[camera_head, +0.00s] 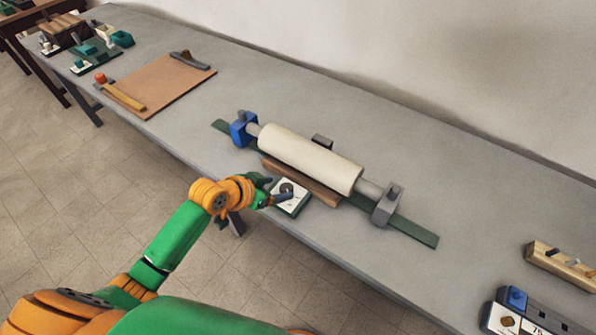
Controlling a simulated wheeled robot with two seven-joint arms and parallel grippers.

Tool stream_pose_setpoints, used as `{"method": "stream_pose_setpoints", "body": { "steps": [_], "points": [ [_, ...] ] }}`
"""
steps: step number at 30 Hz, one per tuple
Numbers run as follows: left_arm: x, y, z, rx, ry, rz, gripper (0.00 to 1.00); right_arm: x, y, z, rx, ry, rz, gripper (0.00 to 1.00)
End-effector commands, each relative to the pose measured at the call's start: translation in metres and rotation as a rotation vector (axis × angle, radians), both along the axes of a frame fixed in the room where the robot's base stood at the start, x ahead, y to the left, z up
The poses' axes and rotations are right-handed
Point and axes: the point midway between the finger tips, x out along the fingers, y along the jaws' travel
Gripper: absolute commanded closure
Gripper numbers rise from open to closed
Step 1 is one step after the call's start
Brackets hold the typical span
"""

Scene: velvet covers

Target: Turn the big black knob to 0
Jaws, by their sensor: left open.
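The black knob (287,188) sits on a white dial plate (291,206) with a green edge, near the front of the grey table. The numbers on the plate are too small to read, so I cannot tell where the knob points. My left gripper (278,189) is open at the knob, with its dark fingers close around or beside it. I cannot tell whether they touch it. The fingers and wrist hide part of the plate's left side. My right gripper is not in view.
A cream roller (311,159) between a blue block (243,129) and a grey block (387,205) stands just behind the dial. A brown board (160,85) lies farther left. A wooden block with pegs (563,265) is at the right. Bare table (470,215) lies between.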

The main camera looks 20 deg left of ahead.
Motion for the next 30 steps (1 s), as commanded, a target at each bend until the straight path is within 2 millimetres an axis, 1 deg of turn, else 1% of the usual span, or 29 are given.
{"method": "stream_pose_setpoints", "body": {
  "steps": [4,9,13,20,21,23,24,26,27,29,30],
  "points": [
    [0.018,-0.009,-0.024,-0.003,0.002,0.002,0.23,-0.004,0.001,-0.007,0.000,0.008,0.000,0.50],
    [0.034,-0.017,-0.042,-0.001,0.002,0.003,0.23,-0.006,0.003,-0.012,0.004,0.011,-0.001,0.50],
    [0.039,-0.020,-0.047,0.001,0.001,0.002,0.23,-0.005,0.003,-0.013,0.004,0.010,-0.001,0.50],
    [0.040,-0.020,-0.047,0.002,0.001,0.001,0.23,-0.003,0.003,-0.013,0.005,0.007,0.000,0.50],
    [0.040,-0.020,-0.047,0.002,0.001,0.001,0.29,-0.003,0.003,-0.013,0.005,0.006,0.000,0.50],
    [0.040,-0.020,-0.047,0.002,0.001,0.002,0.45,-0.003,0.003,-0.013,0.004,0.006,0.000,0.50],
    [0.040,-0.020,-0.047,0.002,0.001,0.002,0.56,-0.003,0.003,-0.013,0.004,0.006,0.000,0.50],
    [0.040,-0.020,-0.047,0.002,0.001,0.002,0.72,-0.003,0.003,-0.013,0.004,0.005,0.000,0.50],
    [0.040,-0.020,-0.047,0.002,0.001,0.002,0.83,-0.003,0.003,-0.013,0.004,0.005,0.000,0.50],
    [0.040,-0.020,-0.047,0.002,0.001,0.002,0.99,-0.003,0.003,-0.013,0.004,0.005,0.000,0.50],
    [0.040,-0.020,-0.047,0.002,0.001,0.002,1.00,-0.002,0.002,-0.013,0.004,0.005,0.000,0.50]
  ]
}}
